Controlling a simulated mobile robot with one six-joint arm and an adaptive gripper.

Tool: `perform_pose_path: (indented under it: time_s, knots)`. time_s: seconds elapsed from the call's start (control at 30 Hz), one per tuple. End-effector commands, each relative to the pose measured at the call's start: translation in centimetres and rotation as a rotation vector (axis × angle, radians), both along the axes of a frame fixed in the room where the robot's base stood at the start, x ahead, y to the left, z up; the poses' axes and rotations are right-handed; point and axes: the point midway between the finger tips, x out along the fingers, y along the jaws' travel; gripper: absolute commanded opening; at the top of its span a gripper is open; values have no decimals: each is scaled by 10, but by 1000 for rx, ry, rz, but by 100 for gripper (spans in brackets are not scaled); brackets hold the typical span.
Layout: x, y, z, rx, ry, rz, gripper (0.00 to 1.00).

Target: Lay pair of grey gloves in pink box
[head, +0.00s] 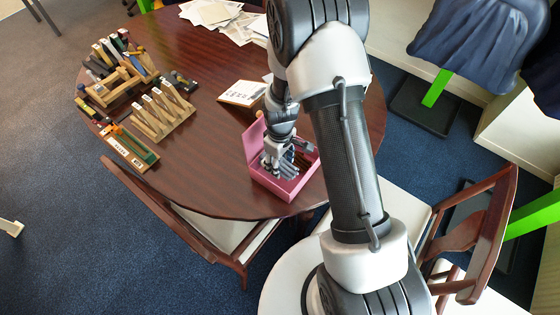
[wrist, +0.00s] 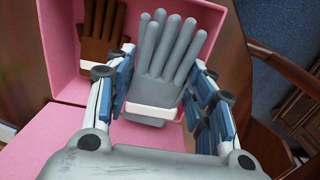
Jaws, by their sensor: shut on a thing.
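The pair of grey gloves (wrist: 165,55) with a white cuff band is between the fingers of my gripper (wrist: 160,100), which is shut on it. In the wrist view the gloves are over the pink box (wrist: 60,60), their fingers pointing to the far side. In the head view the pink box (head: 262,188) stands open near the table's front edge, with my gripper (head: 280,168) and the grey gloves (head: 287,169) at its opening. I cannot tell whether the gloves touch the box floor. A brown pair of gloves (wrist: 98,30) lies in the box beside the grey pair.
A small sign (head: 243,93) stands behind the box. Wooden racks (head: 160,115) with several tools stand at the left of the round table (head: 205,165). Papers (head: 215,14) lie at the back. A chair (head: 215,235) is at the front edge.

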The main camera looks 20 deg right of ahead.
Motion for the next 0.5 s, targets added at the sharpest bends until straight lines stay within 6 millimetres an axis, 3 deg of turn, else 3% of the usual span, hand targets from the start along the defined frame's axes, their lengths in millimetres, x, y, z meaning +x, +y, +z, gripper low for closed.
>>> perform_pose_path:
  time_s: [0.5]
  knots:
    - [0, 0, -10, 0, 0, 0, 25]
